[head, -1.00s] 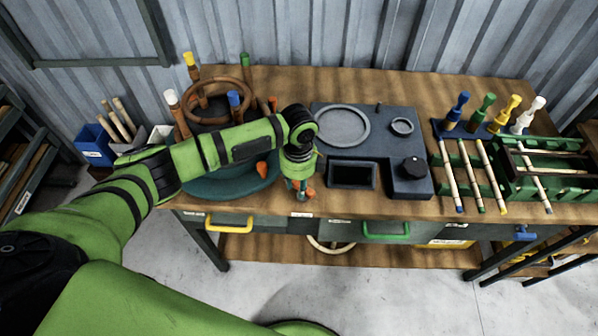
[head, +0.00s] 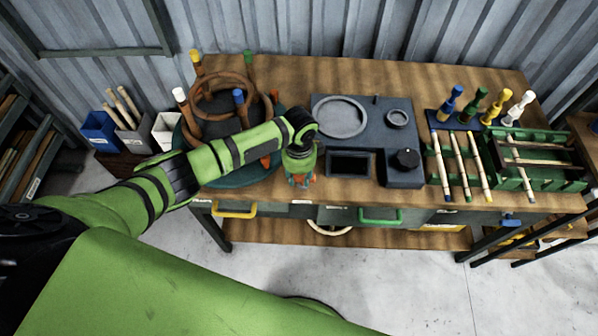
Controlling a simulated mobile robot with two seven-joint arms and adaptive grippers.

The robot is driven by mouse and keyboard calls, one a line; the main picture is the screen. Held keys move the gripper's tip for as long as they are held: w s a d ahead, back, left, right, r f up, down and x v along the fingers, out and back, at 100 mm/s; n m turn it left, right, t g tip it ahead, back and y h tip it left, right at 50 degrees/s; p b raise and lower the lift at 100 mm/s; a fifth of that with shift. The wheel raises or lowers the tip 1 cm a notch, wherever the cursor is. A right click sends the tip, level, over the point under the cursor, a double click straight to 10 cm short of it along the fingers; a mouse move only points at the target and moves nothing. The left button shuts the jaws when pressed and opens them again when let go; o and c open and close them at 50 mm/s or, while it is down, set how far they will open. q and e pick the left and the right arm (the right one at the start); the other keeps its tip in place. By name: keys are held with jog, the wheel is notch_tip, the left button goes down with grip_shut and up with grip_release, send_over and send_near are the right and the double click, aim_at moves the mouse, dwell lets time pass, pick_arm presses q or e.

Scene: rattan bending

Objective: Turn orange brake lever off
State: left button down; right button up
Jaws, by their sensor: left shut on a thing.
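My left gripper (head: 299,181) points down at the front of the workbench, just right of the round teal turntable (head: 225,182). It is shut on the orange brake lever (head: 312,180), of which only small orange bits show around the fingers. The fingers and wrist hide the rest of the lever, so its exact angle cannot be told. The turntable carries a bent rattan ring (head: 222,80) among upright pegs with coloured tops. Another orange piece (head: 266,161) shows at the turntable behind my forearm. My right gripper is not in view.
A dark fixture block (head: 347,140) with a black knob (head: 407,159) stands right of my gripper. Farther right are coloured-handled tools (head: 480,105), rods (head: 461,165) and a green crate (head: 535,185). Drawers with yellow (head: 234,210) and green (head: 381,218) handles lie below the bench edge.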

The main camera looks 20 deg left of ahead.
aim_at(299, 178)
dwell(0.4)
pick_arm(q)
jog(key=c, duration=0.9)
grip_release()
notch_tip(299, 178, up, 12)
jog(key=shift+r, duration=0.1)
